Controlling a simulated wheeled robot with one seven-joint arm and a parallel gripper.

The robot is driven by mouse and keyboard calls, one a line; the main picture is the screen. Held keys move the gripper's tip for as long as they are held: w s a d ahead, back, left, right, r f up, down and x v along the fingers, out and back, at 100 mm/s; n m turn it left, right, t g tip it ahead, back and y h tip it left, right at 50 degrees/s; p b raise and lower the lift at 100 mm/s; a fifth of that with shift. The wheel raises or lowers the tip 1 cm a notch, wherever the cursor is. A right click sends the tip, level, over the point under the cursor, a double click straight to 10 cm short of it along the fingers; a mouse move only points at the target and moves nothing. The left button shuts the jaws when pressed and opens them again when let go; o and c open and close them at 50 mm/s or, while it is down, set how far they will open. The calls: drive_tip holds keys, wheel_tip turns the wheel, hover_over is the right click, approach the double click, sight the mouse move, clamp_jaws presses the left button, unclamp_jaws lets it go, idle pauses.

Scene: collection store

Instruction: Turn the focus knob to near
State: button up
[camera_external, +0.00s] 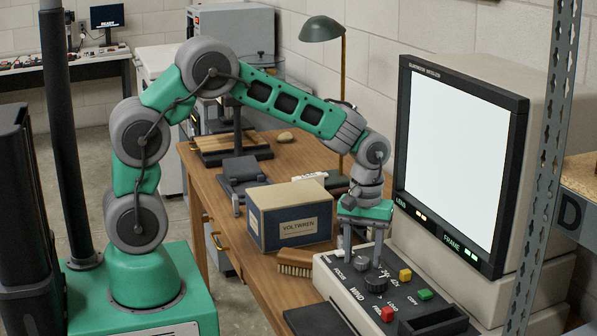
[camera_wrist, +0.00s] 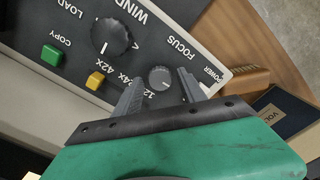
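The focus knob (camera_wrist: 160,78) is a small grey round knob on the dark control panel, beside the word FOCUS in the wrist view. It also shows in the outside view (camera_external: 361,263), below my gripper. My gripper (camera_external: 362,254) points down at the panel and is open. In the wrist view its two fingertips (camera_wrist: 161,80) stand on either side of the knob, with gaps that look clear. I cannot tell how low the tips reach. The near mark and the knob's setting are not readable.
A larger WIND knob (camera_external: 376,282) sits close by, with yellow (camera_external: 405,274), green (camera_external: 425,295) and red (camera_external: 387,314) buttons. The reader's lit screen (camera_external: 455,150) rises behind. A brush (camera_external: 295,262) and a Voltwren box (camera_external: 290,215) lie left of the panel.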

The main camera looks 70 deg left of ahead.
sight(369, 263)
drive_tip(key=shift+o, duration=0.3)
wheel_tip(369, 263, up, 8)
drive_tip(key=shift+f+b, duration=0.1)
drive_tip(key=shift+b, duration=0.4)
drive_tip(key=m, duration=0.3)
drive_tip(key=shift+w, duration=0.4)
drive_tip(key=s+f+m, duration=0.3)
drive_tip(key=s+f, duration=0.2)
drive_tip(key=shift+s+f+m+g, duration=0.1)
drive_tip(key=shift+f+m+g, duration=0.2)
drive_tip(key=shift+m, duration=0.1)
drive_tip(key=s+r+m+t, duration=0.1)
drive_tip(key=s+r+m, duration=0.25)
drive_tip(key=s, duration=1.15)
wheel_tip(369, 263, up, 6)
drive_tip(key=w+t, duration=0.1)
drive_tip(key=t, duration=0.2)
drive_tip(key=shift+a+r+n, duration=0.15)
drive_tip(key=shift+n, duration=0.2)
